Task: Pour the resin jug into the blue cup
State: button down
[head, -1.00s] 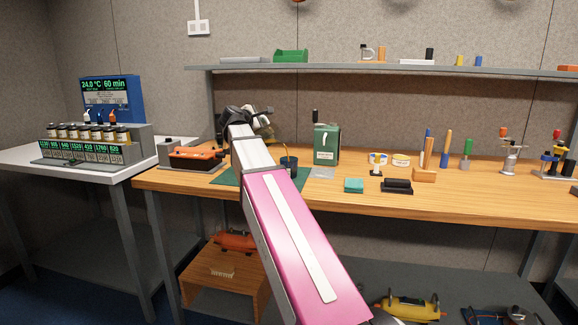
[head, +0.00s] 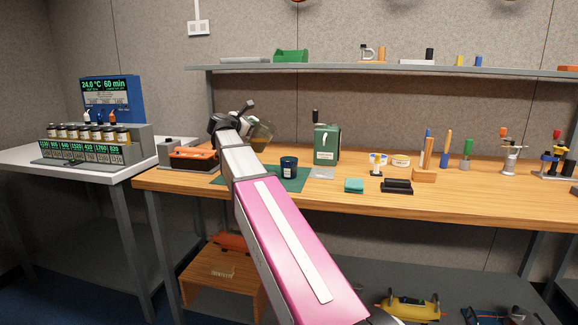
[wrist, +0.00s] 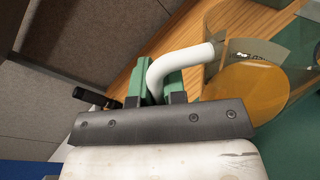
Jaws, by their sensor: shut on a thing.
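My gripper (head: 243,122) is shut on the white handle of the resin jug (head: 262,136), a clear jug holding amber resin. In the wrist view the jug (wrist: 245,95) is at the right, with its handle between my gripper's green-padded fingers (wrist: 160,88). The jug is in the air, up and to the left of the blue cup (head: 289,168), and looks somewhat tilted. No stream leaves it. The dark blue cup, with a pale label, stands upright on the green mat (head: 300,183). How much is inside the cup cannot be told.
A green canister (head: 326,145) stands right of the cup. An orange-topped case (head: 193,158) is left of the mat. A teal block (head: 354,185) and a black block (head: 397,187) lie to the right. A shelf (head: 400,69) runs above the wooden bench (head: 460,200).

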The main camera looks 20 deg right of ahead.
jog(key=shift+w+a+f+n+h+b, duration=0.6)
jog(key=shift+w+a+f+n+b, duration=0.35)
jog(key=shift+w+a+f+n, duration=1.45)
notch_tip(320, 180, up, 7)
jog(key=s+d+n, duration=0.1)
jog(key=shift+s+f, duration=0.2)
